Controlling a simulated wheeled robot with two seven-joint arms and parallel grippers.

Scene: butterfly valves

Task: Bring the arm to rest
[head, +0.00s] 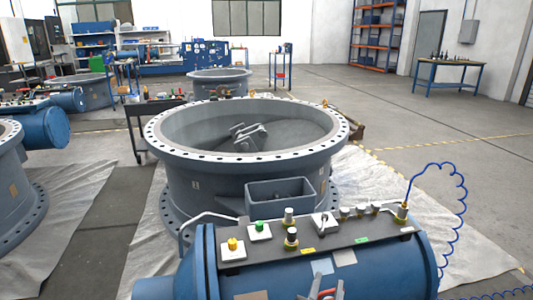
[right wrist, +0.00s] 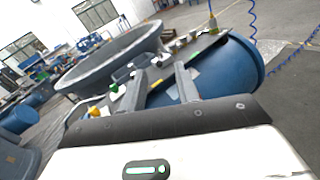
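My right gripper (head: 327,285) shows at the bottom edge of the head view, in front of the blue cylindrical actuator (head: 385,268) of the near valve. In the right wrist view its two fingers stand apart with nothing between them, so the gripper (right wrist: 161,70) is open and empty. The fingers point toward the actuator (right wrist: 238,62) and its panel; I cannot tell the exact gap. The large grey butterfly valve (head: 250,170) stands behind the actuator, its disc inside the flanged ring. My left gripper is not in view.
A dark panel on the actuator carries a yellow button (head: 233,245), a green button (head: 259,227), a switch (head: 324,222) and several fittings. A coiled blue hose (head: 462,200) rises at right. Another valve (head: 15,190) stands at left. Open floor lies to the right.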

